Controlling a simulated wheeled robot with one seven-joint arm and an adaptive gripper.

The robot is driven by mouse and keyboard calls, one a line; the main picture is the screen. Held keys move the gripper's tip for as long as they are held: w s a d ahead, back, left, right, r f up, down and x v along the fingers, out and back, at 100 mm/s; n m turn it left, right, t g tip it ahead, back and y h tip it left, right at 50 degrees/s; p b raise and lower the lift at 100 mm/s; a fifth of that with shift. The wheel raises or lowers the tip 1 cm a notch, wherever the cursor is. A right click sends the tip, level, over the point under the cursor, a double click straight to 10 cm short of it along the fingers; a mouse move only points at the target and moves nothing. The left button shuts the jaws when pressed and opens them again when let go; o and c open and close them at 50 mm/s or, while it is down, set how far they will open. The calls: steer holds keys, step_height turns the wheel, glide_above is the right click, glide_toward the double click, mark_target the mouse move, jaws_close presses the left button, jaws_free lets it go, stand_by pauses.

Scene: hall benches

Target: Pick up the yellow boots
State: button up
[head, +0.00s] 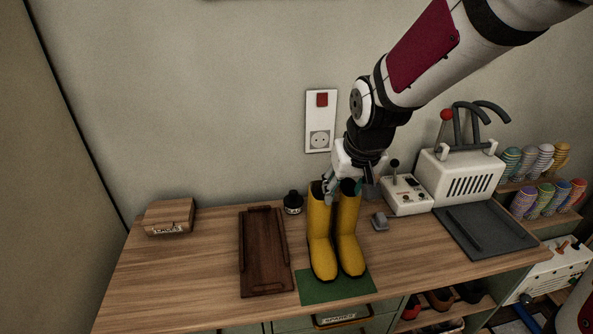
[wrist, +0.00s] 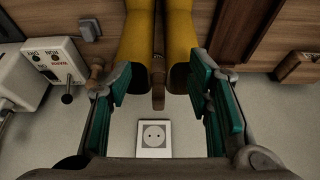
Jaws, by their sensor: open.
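The yellow boots (head: 319,232) stand upright as a pair on a green mat (head: 325,289) at the front of the wooden bench, toes toward the front edge. My gripper (head: 341,187) points down at the boot tops from above and behind. In the wrist view the yellow boots (wrist: 181,32) show at the top, with a narrow brown strip between them. My gripper's teal finger pads (wrist: 159,84) are spread apart, one to each side of the boots' dark upper ends. The gripper is open and holds nothing. I cannot tell whether a pad touches a boot.
A dark wooden tray (head: 248,281) lies left of the boots, with a black jar (head: 293,203) behind. A small grey block (head: 379,221) and a white control box (head: 407,195) stand right. A wall socket (head: 320,139) is behind. The bench's left front is clear.

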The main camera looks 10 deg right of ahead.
mark_target(338, 206)
steer(key=x, duration=1.1)
steer(key=shift+s+d+b, duration=0.1)
steer(key=shift+b, duration=0.25)
steer(key=shift+c, duration=0.2)
jaws_close()
